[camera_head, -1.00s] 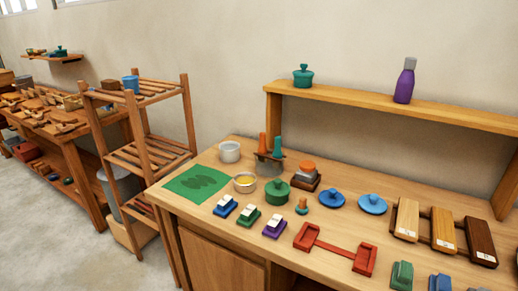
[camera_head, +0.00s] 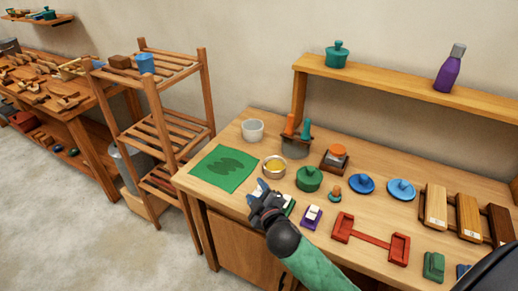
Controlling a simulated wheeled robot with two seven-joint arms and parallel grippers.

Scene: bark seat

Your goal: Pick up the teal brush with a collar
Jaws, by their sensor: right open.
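A teal upright handle (camera_head: 306,130), which looks like the teal brush, stands beside an orange one (camera_head: 289,124) in a small dark rack over a grey pot (camera_head: 295,149) at the back of the bench. Whether it has a collar is too small to tell. My right gripper (camera_head: 259,187) is open over the front left of the bench, left of and nearer than the rack, well apart from the teal handle. It hides the blue-and-white block and part of the green-and-white block. My left gripper is not in view.
A yellow-filled bowl (camera_head: 274,167), a green lidded pot (camera_head: 309,179) and a small teal piece with an orange knob (camera_head: 335,194) stand in front of the rack. A white cup (camera_head: 252,130) is left of it. A raised shelf (camera_head: 400,83) runs behind.

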